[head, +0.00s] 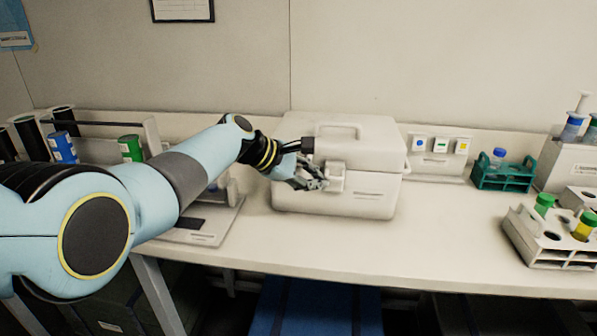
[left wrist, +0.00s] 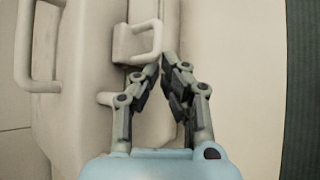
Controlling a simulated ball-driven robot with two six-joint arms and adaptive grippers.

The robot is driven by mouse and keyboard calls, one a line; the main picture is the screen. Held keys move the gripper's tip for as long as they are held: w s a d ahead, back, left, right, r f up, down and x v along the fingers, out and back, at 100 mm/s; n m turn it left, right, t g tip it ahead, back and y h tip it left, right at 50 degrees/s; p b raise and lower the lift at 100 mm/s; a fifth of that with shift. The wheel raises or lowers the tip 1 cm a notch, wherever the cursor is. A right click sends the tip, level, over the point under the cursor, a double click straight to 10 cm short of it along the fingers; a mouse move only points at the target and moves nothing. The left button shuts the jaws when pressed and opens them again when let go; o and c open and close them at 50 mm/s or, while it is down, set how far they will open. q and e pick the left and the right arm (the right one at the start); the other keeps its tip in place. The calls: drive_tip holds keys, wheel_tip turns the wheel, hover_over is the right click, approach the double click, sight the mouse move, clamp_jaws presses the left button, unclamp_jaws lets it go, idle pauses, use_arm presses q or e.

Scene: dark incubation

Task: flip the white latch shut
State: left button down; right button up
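The white box (head: 300,203) stands closed on the bench, its lid (head: 372,150) down and a carry handle on top. The white latch (head: 337,172) is on the box's front; in the left wrist view it is a squared loop (left wrist: 158,42) at the upper middle. My left gripper (head: 322,184) is at the box's front, right beside the latch. In the left wrist view its fingertips (left wrist: 163,63) come together just below the loop, with nothing seen between them. Whether a fingertip touches the loop I cannot tell. My right gripper is out of view.
A teal rack (head: 503,178) and a white tube rack (head: 545,250) with green- and yellow-capped tubes stand to the right. A panel with coloured labels (head: 440,165) is behind. Bottles and a flat device (head: 205,225) are at left.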

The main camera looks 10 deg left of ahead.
use_arm(q)
drive_tip(key=v, duration=1.1)
drive_tip(key=shift+a+r, duration=0.2)
drive_tip(key=shift+a, duration=0.2)
drive_tip(key=s+a+f+g+y+b, duration=0.1)
drive_tip(key=s+a+f+g+b, duration=0.15)
drive_tip(key=s+f, duration=0.95)
drive_tip(key=s+a+f+g+y+b, duration=0.15)
drive_tip(key=s+f+b, duration=0.4)
drive_tip(key=f, duration=1.35)
drive_tip(key=s+a+f+g+y+b, duration=0.1)
drive_tip(key=s+a+f+b, duration=0.1)
drive_tip(key=s+f, duration=1.1)
drive_tip(key=s+a+f+m+y+b, duration=0.2)
drive_tip(key=s+f+m, duration=0.3)
drive_tip(key=s, duration=0.5)
drive_tip(key=s+a+f+m+y+b, duration=0.2)
drive_tip(key=s+a+f+m, duration=0.3)
drive_tip(key=s+f, duration=0.5)
drive_tip(key=s+a+f+m+y+b, duration=0.2)
drive_tip(key=s+f+m, duration=0.3)
drive_tip(key=s, duration=0.5)
wheel_tip(320, 180, down, 3)
drive_tip(key=shift+a+r, duration=0.15)
drive_tip(key=shift+a, duration=0.75)
